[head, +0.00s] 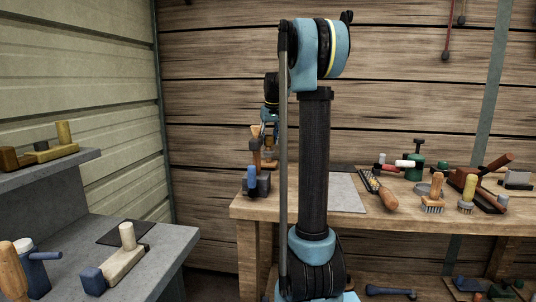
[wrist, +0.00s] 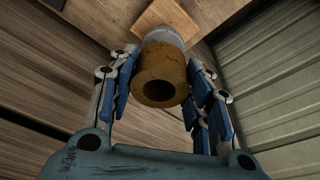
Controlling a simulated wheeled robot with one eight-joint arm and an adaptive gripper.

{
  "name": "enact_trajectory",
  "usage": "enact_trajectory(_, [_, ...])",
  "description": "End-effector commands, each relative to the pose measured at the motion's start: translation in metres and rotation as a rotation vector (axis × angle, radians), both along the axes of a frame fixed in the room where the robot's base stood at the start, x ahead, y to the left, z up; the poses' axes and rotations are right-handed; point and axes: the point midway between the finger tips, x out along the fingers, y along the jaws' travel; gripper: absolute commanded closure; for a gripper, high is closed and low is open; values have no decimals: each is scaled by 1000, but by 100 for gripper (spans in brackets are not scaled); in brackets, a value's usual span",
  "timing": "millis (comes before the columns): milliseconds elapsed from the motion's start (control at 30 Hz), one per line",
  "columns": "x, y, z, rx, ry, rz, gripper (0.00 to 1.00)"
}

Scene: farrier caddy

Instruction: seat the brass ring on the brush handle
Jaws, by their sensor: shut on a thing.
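My gripper (wrist: 160,60) is shut on a brass-brown hollow cylinder, which I take for the brass ring (wrist: 177,72). Its near end, with a dark round hole, faces the wrist camera between the blue finger pads. A grey cylindrical part (wrist: 162,35) and a tan wooden piece (wrist: 166,15) show just beyond it; I cannot tell whether they touch it. In the head view my gripper (head: 268,132) is at the left end of the bench, close to an upright brown piece (head: 256,155) with a flared tan top. Which piece is the brush handle is unclear.
A dark block with a blue cylinder (head: 252,178) stands at the bench's left end. Brushes (head: 433,195) and other tools crowd the bench (head: 290,208) at right; a grey sheet (head: 346,193) lies bare. A grey counter at left holds a wooden block with an upright peg (head: 127,237).

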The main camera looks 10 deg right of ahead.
Motion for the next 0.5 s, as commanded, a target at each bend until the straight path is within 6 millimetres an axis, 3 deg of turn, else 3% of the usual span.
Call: enact_trajectory(500, [0, 0, -5, 0, 0, 0, 88])
